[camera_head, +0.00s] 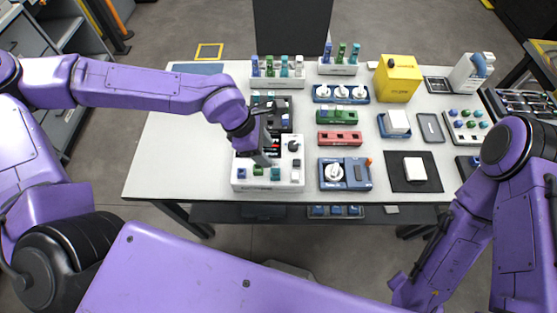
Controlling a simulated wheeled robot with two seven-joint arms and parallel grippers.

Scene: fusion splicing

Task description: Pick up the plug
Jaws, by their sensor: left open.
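My left gripper (268,160) reaches in over the left half of the table, low above a white fixture board (267,184). Its jaws are open, but the fingertips are small and dark here. I cannot tell which piece is the plug. The gripper and wrist hide part of the board, and I cannot tell whether the fingers touch anything. My right arm hangs at the lower right; its gripper does not show.
Racks of blue and green bottles (278,68) stand at the back. A yellow box (398,78), a red block (339,138), a blue device with a white dial (345,174) and a black mat (402,186) crowd the right half. The table's (165,160) left end is clear.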

